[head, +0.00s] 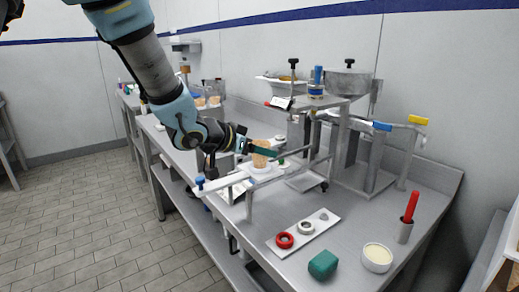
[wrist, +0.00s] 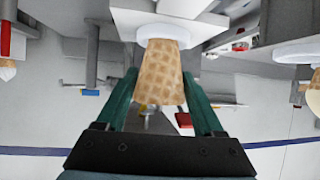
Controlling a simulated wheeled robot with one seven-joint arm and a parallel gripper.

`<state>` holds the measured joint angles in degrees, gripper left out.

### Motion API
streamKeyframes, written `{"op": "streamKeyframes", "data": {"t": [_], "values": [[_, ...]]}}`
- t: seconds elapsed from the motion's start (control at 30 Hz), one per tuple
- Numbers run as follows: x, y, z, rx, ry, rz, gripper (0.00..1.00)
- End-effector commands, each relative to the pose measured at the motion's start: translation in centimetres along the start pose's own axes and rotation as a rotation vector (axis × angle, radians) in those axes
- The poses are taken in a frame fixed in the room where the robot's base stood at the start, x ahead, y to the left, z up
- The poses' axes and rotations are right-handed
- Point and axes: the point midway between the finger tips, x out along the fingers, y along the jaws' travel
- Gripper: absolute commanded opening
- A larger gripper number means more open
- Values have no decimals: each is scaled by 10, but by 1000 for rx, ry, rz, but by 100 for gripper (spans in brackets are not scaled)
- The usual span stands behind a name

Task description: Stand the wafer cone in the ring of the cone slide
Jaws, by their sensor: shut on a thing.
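The tan wafer cone (head: 260,159) is between the green fingers of my gripper (head: 262,150). In the wrist view the cone (wrist: 160,75) shows its waffle grid, with a finger on each side, and my gripper (wrist: 165,105) is shut on it. A white ring (wrist: 163,33) lies at the cone's end away from the palm side of that picture. In the head view the white piece (head: 262,170) is just under the cone. I cannot tell whether the cone rests in the ring or is just above it. My fingers hide part of the cone in the head view.
A metal stand with handles (head: 345,120) rises just right of my gripper. A white strip (head: 308,232) with a red ring (head: 284,240), a green block (head: 323,265) and a white tub (head: 377,257) occupy the front bench.

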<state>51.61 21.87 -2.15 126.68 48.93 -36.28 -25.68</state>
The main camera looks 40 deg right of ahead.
Motion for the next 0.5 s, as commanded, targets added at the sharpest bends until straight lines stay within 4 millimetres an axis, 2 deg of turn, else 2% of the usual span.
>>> {"op": "streamKeyframes", "data": {"t": [0.5], "values": [[8, 0, 14, 1, 0, 1, 47]]}}
